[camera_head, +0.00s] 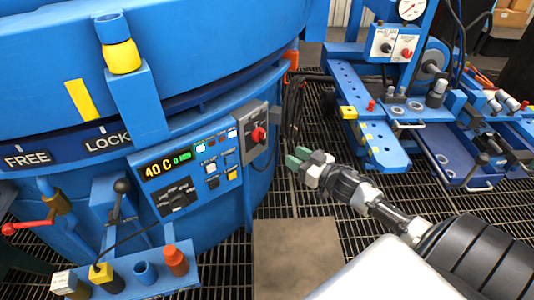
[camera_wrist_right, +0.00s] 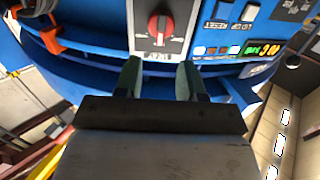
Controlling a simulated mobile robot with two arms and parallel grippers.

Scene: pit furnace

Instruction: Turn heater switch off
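A red rotary switch (camera_head: 258,134) on a grey plate sits at the right end of the control panel (camera_head: 222,160) on the blue furnace. It also shows in the right wrist view, the red knob (camera_wrist_right: 160,25) being at the top middle. The labels are too small to tell which one is the heater switch. My right gripper (camera_head: 297,159) is to the right of the panel and apart from it. Its green fingers (camera_wrist_right: 159,78) are open and empty, below the red knob in the wrist view. My left gripper is not in view.
A lit display (camera_head: 166,165) reads "40 C", with small buttons (camera_head: 212,167) beside it. A lever (camera_head: 121,186) and a blue bracket with coloured caps (camera_head: 175,259) stick out at lower left. Black cables (camera_head: 293,110) hang right of the panel. A blue machine (camera_head: 375,115) stands right.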

